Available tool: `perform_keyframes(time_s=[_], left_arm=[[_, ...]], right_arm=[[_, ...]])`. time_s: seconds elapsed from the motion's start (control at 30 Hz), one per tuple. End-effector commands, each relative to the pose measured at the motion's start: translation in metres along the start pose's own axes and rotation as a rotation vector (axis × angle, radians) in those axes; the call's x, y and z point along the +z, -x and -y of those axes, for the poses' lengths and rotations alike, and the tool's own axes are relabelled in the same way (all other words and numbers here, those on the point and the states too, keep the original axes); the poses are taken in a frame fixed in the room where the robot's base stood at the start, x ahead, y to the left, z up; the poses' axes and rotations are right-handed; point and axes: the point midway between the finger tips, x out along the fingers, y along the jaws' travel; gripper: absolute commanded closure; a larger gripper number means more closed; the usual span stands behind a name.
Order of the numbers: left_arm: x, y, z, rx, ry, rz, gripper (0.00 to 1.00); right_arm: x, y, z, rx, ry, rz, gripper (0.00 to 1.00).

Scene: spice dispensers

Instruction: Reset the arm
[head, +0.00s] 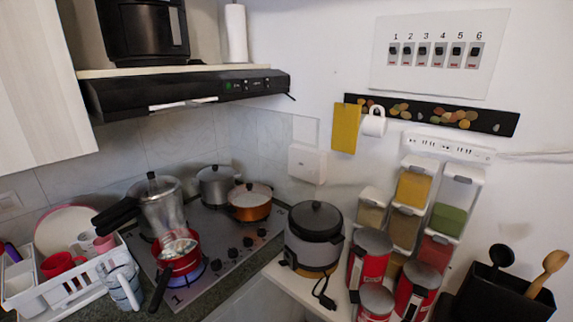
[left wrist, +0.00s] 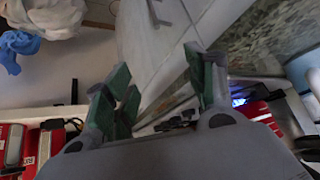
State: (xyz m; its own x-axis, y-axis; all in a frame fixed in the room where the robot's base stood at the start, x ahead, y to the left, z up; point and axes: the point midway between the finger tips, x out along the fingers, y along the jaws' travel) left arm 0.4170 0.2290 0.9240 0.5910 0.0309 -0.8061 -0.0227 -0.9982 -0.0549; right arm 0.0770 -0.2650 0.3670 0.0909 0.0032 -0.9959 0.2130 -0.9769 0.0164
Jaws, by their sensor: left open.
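My left gripper (left wrist: 158,72) shows in the left wrist view. Its two green-padded fingers are spread apart with nothing between them. Behind the gap are a pale cabinet front and a stone-patterned edge. Neither gripper nor arm shows in the head view, and my right gripper is in no frame. The spice dispensers (head: 409,222) hang on the wall at the right of the head view, with yellow, green and red contents in some of them.
Red cans (head: 368,258) and a rice cooker (head: 314,236) stand on the white shelf. The stove (head: 232,247) holds several pots, with a blue flame under the red pot (head: 179,252). A dish rack (head: 66,283) is at left. A black utensil holder (head: 505,298) is at lower right.

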Motion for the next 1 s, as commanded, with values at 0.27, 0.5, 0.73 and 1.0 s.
perform_keyframes(time_s=[0.27,0.5,0.73,1.0], left_arm=[[0.050,0.015,-0.005,0.037,-0.060,0.174,0.44],[0.077,0.026,-0.007,0.068,-0.099,0.271,0.44],[0.094,0.022,-0.010,0.085,-0.120,0.322,0.44],[0.105,-0.005,-0.013,0.086,-0.121,0.329,0.44]], right_arm=[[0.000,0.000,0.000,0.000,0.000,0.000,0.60],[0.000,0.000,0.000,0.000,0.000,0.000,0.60],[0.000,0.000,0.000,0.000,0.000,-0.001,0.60],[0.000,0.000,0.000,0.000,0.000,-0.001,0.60]])
